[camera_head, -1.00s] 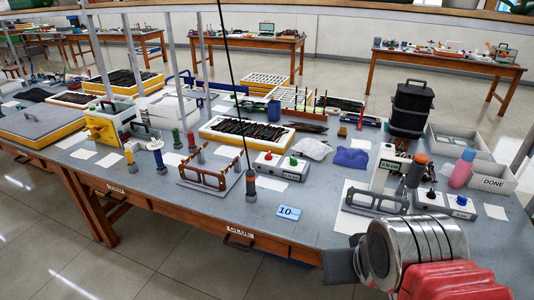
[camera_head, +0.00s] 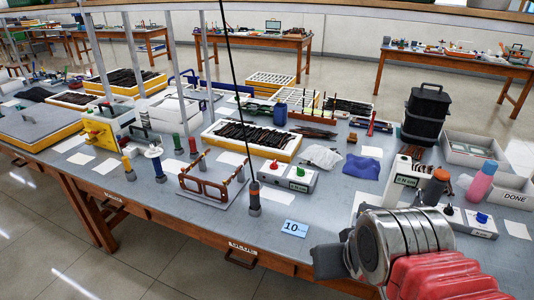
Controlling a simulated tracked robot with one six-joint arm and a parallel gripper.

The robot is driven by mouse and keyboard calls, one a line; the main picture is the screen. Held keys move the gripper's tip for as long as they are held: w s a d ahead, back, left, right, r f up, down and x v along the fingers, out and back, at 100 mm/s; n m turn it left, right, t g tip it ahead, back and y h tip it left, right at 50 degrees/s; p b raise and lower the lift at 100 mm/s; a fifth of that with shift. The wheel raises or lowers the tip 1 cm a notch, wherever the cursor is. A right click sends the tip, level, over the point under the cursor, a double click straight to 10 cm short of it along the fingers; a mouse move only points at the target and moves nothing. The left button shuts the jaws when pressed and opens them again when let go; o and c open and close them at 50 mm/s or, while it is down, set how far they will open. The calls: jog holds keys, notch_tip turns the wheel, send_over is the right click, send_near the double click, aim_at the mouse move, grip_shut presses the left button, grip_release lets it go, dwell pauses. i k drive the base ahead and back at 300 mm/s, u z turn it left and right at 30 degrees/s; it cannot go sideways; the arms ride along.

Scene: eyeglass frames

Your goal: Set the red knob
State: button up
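A small grey control box (camera_head: 287,177) stands on the bench at the middle, with a red knob (camera_head: 274,166) on its left and a green knob (camera_head: 300,172) on its right. A small display is on its front. Another box (camera_head: 468,222) at the right carries a blue knob (camera_head: 482,218) and a dark red knob (camera_head: 449,209). My gripper (camera_head: 330,261) is at the lower right, seen as a dark grey end beyond my metal wrist. It is apart from both boxes. Its fingers are not clear enough to tell open from shut.
A brown eyeglass frame stands in a fixture (camera_head: 228,205) left of the grey box. An upright probe (camera_head: 254,198) on a black cable stands in front of it. A blue card (camera_head: 295,228) lies near the front edge. A DONE bin (camera_head: 512,190) is at the right.

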aim_at(274, 166)
jog(key=u, duration=0.45)
jog(key=i, duration=1.2)
jog(key=u, duration=0.25)
